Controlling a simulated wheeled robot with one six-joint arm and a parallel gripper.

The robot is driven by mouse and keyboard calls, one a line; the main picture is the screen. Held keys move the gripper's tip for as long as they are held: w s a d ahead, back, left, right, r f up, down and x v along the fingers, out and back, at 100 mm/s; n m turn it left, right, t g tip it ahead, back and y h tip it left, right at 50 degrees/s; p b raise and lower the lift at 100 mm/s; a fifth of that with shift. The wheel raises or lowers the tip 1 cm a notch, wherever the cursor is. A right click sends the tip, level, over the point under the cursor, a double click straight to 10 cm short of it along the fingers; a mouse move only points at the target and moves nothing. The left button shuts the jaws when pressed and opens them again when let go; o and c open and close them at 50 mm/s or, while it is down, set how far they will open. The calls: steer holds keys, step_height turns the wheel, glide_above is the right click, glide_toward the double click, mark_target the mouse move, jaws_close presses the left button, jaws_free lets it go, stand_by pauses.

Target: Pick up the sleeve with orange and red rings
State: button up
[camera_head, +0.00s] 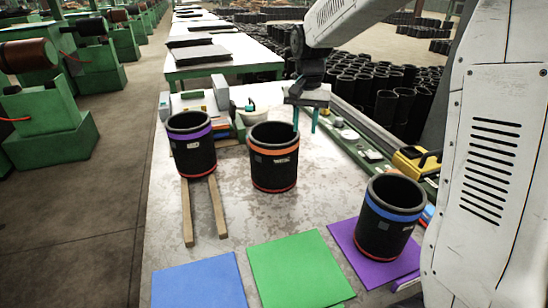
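The sleeve with orange and red rings (273,170) stands upright near the middle of the table. It is black, with an orange ring near the top, a red ring at the bottom and a small white label. My gripper (305,128) hangs at the sleeve's upper right, fingers pointing down. Its two teal fingers are apart with nothing seen between them. The left finger overlaps the sleeve's right rim in the picture; I cannot tell whether it touches.
A purple-ringed sleeve (192,155) stands left on wooden strips (187,215). A blue-ringed sleeve (388,222) stands on a purple mat (347,238). Blue (198,285) and green (296,272) mats lie bare in front. A yellow-and-black tool (414,160) lies at the right edge.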

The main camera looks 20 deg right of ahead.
steer(key=m, duration=0.1)
glide_above(297, 149)
steer(key=w, duration=0.1)
steer(key=f, duration=0.4)
steer(key=shift+w+d+f, duration=0.1)
steer(key=shift+d+f, duration=0.25)
steer(key=f, duration=0.7)
steer(key=shift+w+f, duration=0.2)
steer(key=shift+f, duration=0.2)
jaws_close()
steer(key=shift+r, duration=0.15)
